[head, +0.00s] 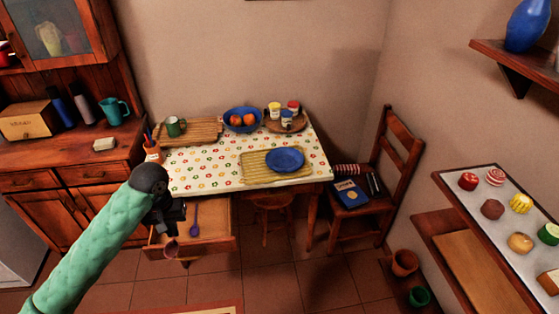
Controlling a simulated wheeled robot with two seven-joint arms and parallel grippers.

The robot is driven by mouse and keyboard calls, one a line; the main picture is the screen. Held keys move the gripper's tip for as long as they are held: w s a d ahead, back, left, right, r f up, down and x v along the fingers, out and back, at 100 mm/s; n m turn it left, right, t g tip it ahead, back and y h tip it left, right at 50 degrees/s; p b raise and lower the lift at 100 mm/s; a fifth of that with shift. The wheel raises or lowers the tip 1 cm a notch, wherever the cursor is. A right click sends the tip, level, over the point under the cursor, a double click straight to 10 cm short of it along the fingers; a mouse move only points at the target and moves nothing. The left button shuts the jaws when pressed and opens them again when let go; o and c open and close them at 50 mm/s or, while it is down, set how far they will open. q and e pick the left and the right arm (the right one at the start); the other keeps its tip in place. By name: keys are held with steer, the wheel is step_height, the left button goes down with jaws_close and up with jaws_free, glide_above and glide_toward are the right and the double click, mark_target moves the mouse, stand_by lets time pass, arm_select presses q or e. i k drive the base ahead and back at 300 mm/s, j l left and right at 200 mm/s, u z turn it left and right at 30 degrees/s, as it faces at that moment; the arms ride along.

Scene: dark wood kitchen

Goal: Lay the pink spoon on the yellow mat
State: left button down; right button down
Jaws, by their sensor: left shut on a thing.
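My left gripper (172,222) is shut on the pink spoon (171,249), whose dull pink bowl hangs down below the fingers. The gripper hides most of the spoon's handle. It is over the left part of the open table drawer (218,244). The yellow mat (250,172) lies on the front right of the flowered table, up and to the right of the gripper. A blue plate (285,159) lies on the mat, leaving its left part bare. My right gripper is not in view.
A blue-purple spoon (195,216) lies in the drawer. A board (200,131) with a green mug, a blue fruit bowl (243,120) and a tray of jars (285,120) stand behind. A chair (390,165) is on the right.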

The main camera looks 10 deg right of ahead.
mark_target(253, 177)
steer(key=i+j+z, duration=0.2)
steer(key=j+z, duration=0.2)
steer(key=j, duration=0.3)
steer(key=i+j+z, duration=0.1)
steer(key=j+z, duration=0.25)
steer(key=j, duration=0.35)
steer(key=j+z, duration=0.4)
steer(key=j, duration=0.35)
steer(key=k+j+z, duration=0.1)
steer(key=j+z, duration=0.3)
steer(key=j, duration=0.3)
steer(key=k+j+z, duration=0.2)
steer(key=j+z, duration=0.15)
steer(key=j, duration=0.4)
